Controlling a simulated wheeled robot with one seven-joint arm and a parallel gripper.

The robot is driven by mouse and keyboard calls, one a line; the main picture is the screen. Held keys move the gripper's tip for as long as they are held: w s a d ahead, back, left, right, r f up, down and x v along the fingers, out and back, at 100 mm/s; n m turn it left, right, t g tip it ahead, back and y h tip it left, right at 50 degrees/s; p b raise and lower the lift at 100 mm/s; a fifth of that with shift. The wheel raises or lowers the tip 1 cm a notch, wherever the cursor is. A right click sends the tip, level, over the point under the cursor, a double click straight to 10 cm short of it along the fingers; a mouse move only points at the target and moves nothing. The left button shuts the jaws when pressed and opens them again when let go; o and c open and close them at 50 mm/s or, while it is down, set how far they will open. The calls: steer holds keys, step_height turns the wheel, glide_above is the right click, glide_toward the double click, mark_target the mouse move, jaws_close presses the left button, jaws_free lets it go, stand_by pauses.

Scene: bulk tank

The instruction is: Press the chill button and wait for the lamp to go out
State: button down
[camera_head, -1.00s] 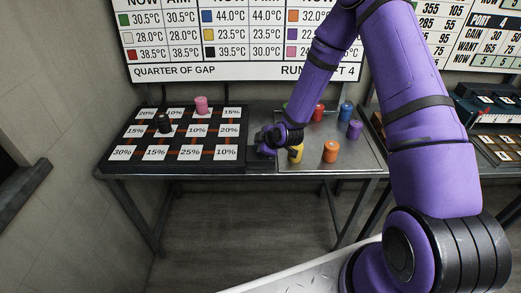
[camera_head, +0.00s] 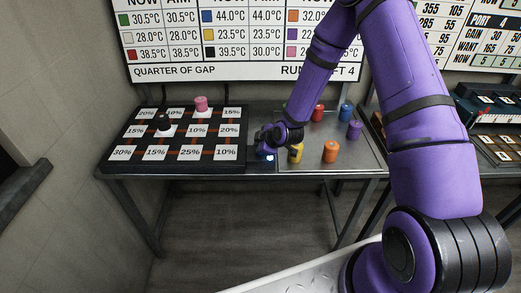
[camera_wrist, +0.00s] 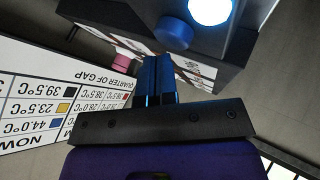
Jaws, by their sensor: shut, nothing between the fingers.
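The chill button is a round blue knob (camera_wrist: 173,32) on a dark box (camera_wrist: 125,20) in the wrist view. A round lamp (camera_wrist: 211,9) beside it glows bluish white. The lit lamp also shows in the head view (camera_head: 270,157), at the front of the metal table just right of the board. My gripper (camera_wrist: 148,68) is shut and empty, its fingertips near the button in the picture. I cannot tell whether they touch it. In the head view my gripper (camera_head: 263,146) is over the box and hides most of it.
A dark board (camera_head: 240,142) with percent labels, holding a black peg (camera_head: 163,122) and a pink peg (camera_head: 201,104), lies left. Yellow (camera_head: 295,154), orange (camera_head: 330,152) and several other coloured pegs stand on the tray to the right. A temperature chart (camera_head: 240,72) hangs behind.

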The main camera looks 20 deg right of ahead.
steer(key=shift+r, duration=0.5)
steer(key=shift+r, duration=2.5)
steer(key=shift+r, duration=0.25)
steer(key=s+d+r+m+g+h, duration=0.15)
steer(key=s+r, duration=0.25)
steer(key=r, duration=0.4)
steer(key=s+d+r+m+h, duration=0.1)
steer(key=s+d+r+m, duration=0.2)
steer(key=r, duration=0.5)
steer(key=s+d+r+m+h, duration=0.1)
steer(key=s+r+m, duration=0.1)
steer(key=s+r, duration=0.45)
steer(key=s+r+m, duration=0.2)
steer(key=s+r, duration=0.2)
steer(key=s, duration=0.4)
steer(key=s+d+r+m+g, duration=0.1)
steer(key=s+r+m, duration=0.2)
steer(key=s, duration=0.4)
steer(key=s+r+m, duration=0.2)
steer(key=s+r, duration=0.4)
steer(key=s, duration=0.2)
steer(key=shift+s+d+g, duration=0.35)
steer(key=shift+d, duration=0.05)
